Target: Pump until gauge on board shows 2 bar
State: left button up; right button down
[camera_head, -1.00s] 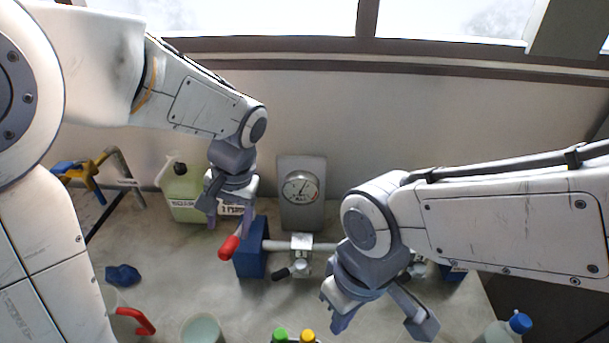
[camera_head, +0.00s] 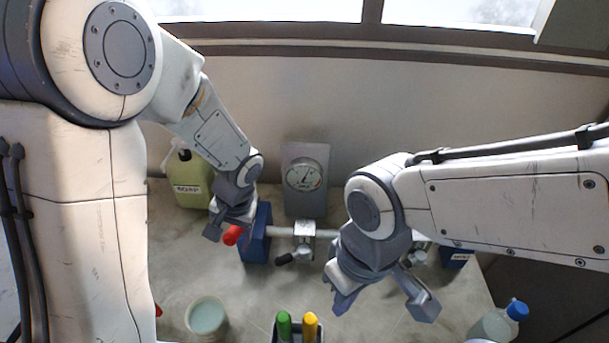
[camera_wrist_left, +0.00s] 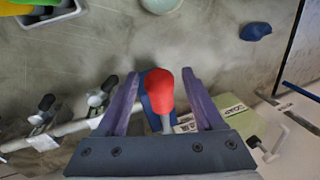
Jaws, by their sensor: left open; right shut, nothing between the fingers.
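A round gauge (camera_head: 303,175) is mounted on a grey upright board (camera_head: 307,204) at the back; its scale is too small to read surely. A blue pump block (camera_head: 256,240) stands left of the board on a pipe, with a red-tipped handle (camera_head: 232,235). My left gripper (camera_wrist_left: 160,82) is open, its fingers on either side of the red tip (camera_wrist_left: 160,92) in the left wrist view; contact cannot be told. In the head view the left gripper (camera_head: 230,226) is at the handle.
Valves with black handles (camera_head: 285,259) sit on the pipe. A green canister (camera_head: 190,180) stands back left. A cup (camera_head: 206,317), a holder with green and yellow markers (camera_head: 298,328) and a blue-capped bottle (camera_head: 495,324) stand in front. Bare worktop lies between.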

pick_arm(q)
grip_shut()
dwell(1.2)
